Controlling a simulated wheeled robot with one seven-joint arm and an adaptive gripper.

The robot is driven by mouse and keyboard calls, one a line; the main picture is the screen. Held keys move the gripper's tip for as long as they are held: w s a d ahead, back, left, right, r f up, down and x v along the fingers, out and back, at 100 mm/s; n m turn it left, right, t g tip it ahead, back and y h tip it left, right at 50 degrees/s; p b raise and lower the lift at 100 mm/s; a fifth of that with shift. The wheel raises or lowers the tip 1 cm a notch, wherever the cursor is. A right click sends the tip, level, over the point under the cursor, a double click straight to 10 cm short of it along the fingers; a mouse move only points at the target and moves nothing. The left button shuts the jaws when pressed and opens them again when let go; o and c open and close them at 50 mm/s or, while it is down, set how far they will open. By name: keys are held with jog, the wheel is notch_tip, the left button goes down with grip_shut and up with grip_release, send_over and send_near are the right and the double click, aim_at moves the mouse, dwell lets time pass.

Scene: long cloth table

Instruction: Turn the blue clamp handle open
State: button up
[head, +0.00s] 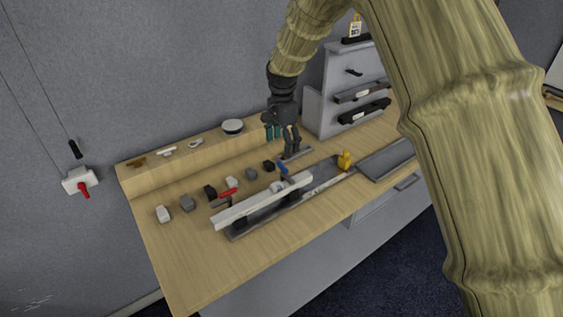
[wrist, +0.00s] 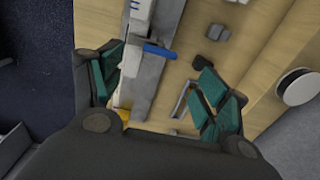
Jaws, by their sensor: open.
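The blue clamp handle (head: 283,168) sits at the right end of the long white bar (head: 250,203) on a grey base plate. In the wrist view the blue handle (wrist: 160,51) points right from the white bar, ahead of my gripper. My gripper (head: 292,152) is above the table near the blue handle, reaching down from the back. Its green-padded fingers (wrist: 163,82) are spread wide, with the handle beyond the gap between them and nothing held. I cannot tell the exact height between fingertips and handle.
A red handle (head: 228,193) is at the bar's left. A yellow object (head: 345,160) stands to the right. Several small grey, black and white blocks line up behind the bar. A round white-topped item (head: 232,126) sits on the back ledge.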

aim_at(282, 166)
jog(key=shift+f+p, duration=1.35)
jog(key=shift+f, duration=3)
jog(key=c, duration=1)
